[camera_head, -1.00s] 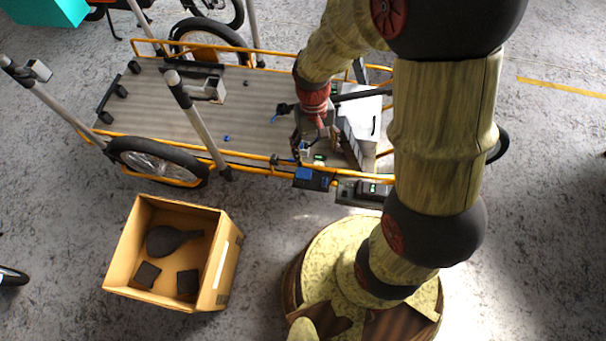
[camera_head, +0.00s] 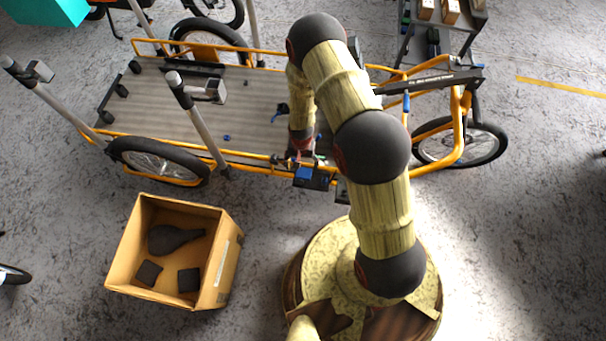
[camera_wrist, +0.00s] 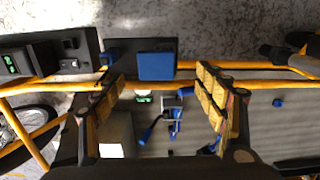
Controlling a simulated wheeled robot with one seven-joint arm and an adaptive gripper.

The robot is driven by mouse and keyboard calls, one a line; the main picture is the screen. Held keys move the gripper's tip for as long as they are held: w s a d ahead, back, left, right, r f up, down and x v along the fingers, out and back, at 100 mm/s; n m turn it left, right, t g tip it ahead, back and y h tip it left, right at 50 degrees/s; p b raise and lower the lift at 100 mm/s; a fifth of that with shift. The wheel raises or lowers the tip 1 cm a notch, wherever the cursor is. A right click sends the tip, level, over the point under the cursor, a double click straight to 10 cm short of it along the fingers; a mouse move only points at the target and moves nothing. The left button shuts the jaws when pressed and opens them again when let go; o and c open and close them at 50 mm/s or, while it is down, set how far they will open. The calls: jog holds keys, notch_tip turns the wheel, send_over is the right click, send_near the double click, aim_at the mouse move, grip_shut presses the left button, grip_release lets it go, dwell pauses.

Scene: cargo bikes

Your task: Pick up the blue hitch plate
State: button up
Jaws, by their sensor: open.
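A blue square plate (camera_wrist: 156,66) lies on a dark box (camera_wrist: 128,54) outside the yellow side rail in the wrist view; I take it as the blue hitch plate. It also shows in the head view (camera_head: 303,173), just below my gripper (camera_head: 303,156). In the wrist view, my gripper (camera_wrist: 163,92) is open, with its segmented yellow pads spread to either side. The plate shows beyond the fingertips, between their lines, and nothing is held. The height gap cannot be told. My arm hides part of the bike deck in the head view.
The grey bike deck (camera_head: 180,105) holds small blue parts (camera_wrist: 175,126). The yellow side rail (camera_wrist: 200,84) runs beside the plate. A cardboard box (camera_head: 228,262) with dark items stands on the floor. A small table (camera_head: 420,50) is at upper right. Floor between is clear.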

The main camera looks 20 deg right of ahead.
aim_at(304, 173)
jog(key=shift+f+b, duration=0.5)
jog(key=shift+f, duration=0.95)
jog(key=f, duration=0.1)
jog(key=f+b, duration=0.1)
jog(key=f, duration=0.1)
jog(key=d+f+b, duration=0.1)
jog(key=f, duration=0.1)
jog(key=shift+c, duration=1.1)
jog(key=c, duration=1.1)
jog(key=shift+r, duration=0.1)
jog(key=shift+c, duration=0.3)
